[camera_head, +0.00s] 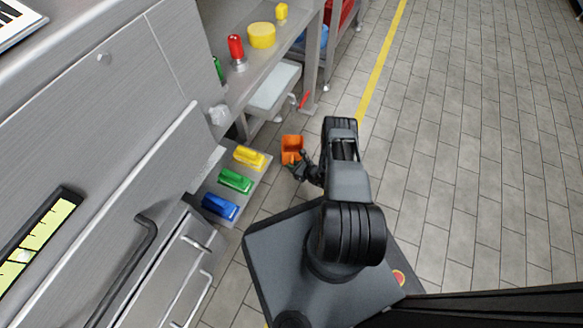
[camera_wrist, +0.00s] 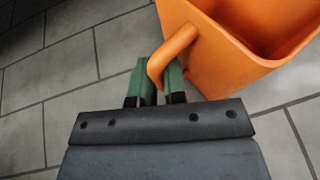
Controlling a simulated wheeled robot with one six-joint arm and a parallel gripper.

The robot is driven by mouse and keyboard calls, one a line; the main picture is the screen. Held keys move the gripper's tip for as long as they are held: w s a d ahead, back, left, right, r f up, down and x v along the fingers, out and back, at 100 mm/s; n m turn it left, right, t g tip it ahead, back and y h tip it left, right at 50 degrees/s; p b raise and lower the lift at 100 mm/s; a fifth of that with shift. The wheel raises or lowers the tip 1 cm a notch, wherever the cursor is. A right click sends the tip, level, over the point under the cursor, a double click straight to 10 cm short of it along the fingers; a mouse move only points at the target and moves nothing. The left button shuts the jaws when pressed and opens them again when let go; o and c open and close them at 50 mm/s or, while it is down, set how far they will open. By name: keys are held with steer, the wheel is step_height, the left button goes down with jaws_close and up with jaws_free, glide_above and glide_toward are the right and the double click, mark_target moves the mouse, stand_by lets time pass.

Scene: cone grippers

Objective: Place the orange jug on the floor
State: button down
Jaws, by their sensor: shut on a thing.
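The orange jug (camera_head: 292,146) is an open, square-walled container with a loop handle. In the wrist view the jug (camera_wrist: 225,60) fills the upper right, its opening facing up and partly toward the camera. My gripper (camera_wrist: 158,80) is shut on the jug's handle, with its green fingers on either side of it. In the head view my gripper (camera_head: 299,166) is just below the jug. Grey floor tiles (camera_head: 445,180) show around and beneath the jug; I cannot tell whether its base touches them. The jug's underside is hidden.
Left of the jug, a low shelf holds yellow (camera_head: 249,157), green (camera_head: 235,181) and blue (camera_head: 220,206) brushes. A steel bench above carries a red bottle (camera_head: 236,48) and a yellow tub (camera_head: 262,36). Open tiled floor lies to the right, past a yellow line (camera_head: 382,58).

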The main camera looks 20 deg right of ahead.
steer(key=shift+r, duration=0.1)
steer(key=c, duration=1.2)
jaws_free()
steer(key=shift+o, duration=0.2)
